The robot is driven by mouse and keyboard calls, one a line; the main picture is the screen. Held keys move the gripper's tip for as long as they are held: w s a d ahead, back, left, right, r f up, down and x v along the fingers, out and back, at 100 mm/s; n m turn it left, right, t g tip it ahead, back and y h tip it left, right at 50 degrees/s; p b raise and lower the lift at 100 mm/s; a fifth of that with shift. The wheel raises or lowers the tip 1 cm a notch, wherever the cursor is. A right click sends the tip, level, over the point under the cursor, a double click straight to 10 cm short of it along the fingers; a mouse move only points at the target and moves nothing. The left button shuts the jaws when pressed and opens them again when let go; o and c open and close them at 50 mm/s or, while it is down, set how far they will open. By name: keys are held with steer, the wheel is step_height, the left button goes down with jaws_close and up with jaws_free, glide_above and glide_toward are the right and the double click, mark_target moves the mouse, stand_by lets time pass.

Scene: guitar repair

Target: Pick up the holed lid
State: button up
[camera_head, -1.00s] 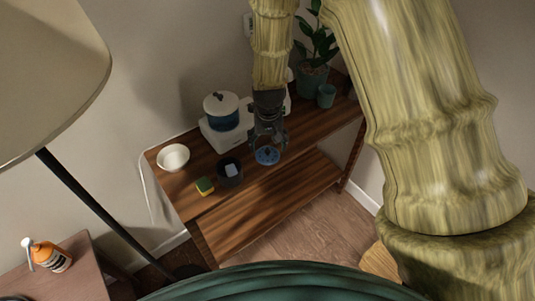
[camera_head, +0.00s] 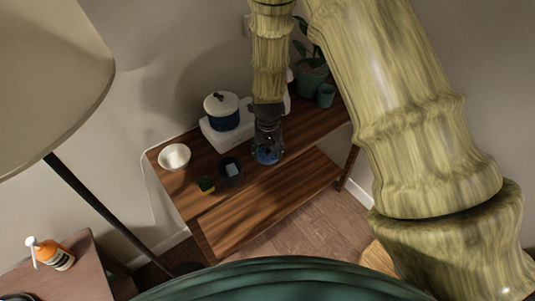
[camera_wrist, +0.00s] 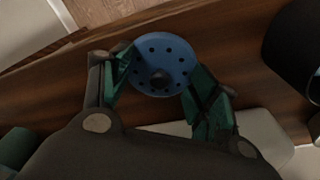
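The holed lid (camera_wrist: 172,51) is a round blue disc with a ring of small holes and a dark knob at its middle. It lies on the wooden table near the front edge; in the head view the lid (camera_head: 267,157) is partly hidden by my gripper (camera_head: 268,148). In the wrist view my gripper (camera_wrist: 160,86) is open, with its green-padded fingers apart, one on each side of the knob. The fingers overlap the lid's rim in this view; I cannot tell whether they touch it.
On the wooden table (camera_head: 240,205) stand a dark cup (camera_head: 231,178), a sponge (camera_head: 206,185), a white bowl (camera_head: 174,157), a blue pot (camera_head: 223,121) on a white appliance, and a potted plant (camera_head: 312,77). A lamp and a side table with an orange bottle (camera_head: 55,256) are at left.

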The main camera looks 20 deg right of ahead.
steer(key=shift+s, duration=0.1)
steer(key=c, duration=0.6)
steer(key=shift+c, duration=0.2)
